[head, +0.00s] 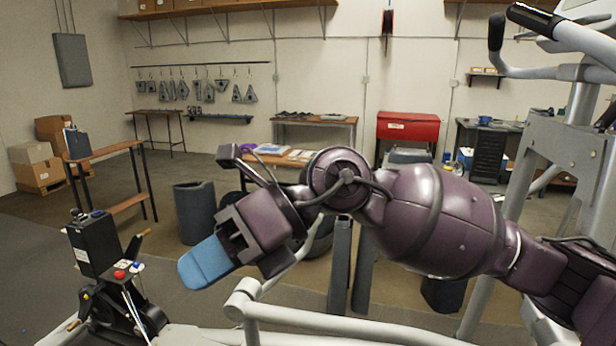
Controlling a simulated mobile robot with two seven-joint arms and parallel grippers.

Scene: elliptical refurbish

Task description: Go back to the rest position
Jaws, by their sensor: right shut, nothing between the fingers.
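My right gripper (207,263) reaches in from the right of the head view on its purple arm. Its blue fingertips are together with nothing between them, and point down to the left. The gripper hangs in the air above and behind the grey tube frame of the elliptical machine (340,322). I cannot tell its exact distance from the frame. My left gripper does not show.
The elliptical's upright and handlebar (560,140) stand close on the right. A black box with red and blue knobs (95,243) is at the lower left. A dark bin (195,212), a red chest (408,127) and workbenches stand farther back. Open floor lies at the left.

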